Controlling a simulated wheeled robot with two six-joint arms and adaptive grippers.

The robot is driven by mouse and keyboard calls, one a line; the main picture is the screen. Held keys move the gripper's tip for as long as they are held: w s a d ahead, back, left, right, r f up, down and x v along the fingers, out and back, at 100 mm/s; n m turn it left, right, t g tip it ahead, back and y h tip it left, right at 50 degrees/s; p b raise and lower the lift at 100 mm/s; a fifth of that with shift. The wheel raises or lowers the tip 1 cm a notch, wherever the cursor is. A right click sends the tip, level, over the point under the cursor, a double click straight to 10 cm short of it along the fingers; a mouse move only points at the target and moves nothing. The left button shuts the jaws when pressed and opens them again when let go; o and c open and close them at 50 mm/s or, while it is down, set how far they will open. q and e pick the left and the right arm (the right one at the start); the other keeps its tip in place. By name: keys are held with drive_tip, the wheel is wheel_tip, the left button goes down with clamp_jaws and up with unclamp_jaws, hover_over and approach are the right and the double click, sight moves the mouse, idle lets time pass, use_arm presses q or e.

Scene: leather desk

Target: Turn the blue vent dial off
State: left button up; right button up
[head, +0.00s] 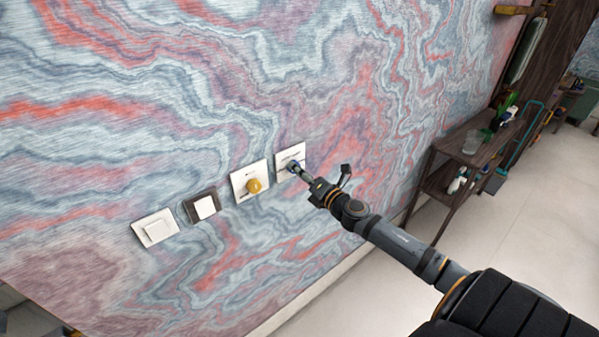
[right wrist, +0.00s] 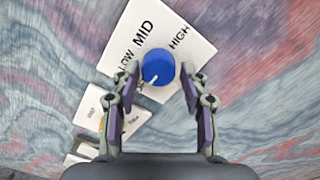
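The blue vent dial (right wrist: 157,66) sits on a white wall plate (right wrist: 190,20) marked LOW, MID and HIGH. Its white pointer mark faces the lower left in the right wrist view, below the LOW label; any label there is hidden by a finger. My right gripper (right wrist: 160,76) is open, with one finger on each side of the dial. A gap shows on the right side; contact on the left is unclear. In the head view the dial (head: 292,166) is partly hidden behind the fingertips of my right gripper (head: 297,170). My left gripper is not clearly seen.
Left of the vent plate is a white plate with a yellow dial (head: 254,186), close to my right gripper. Farther left are a dark-framed switch (head: 204,207) and a white switch (head: 155,229). A dark shelf (head: 455,165) with bottles stands along the wall at right.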

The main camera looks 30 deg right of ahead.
drive_tip(key=shift+o, duration=0.9)
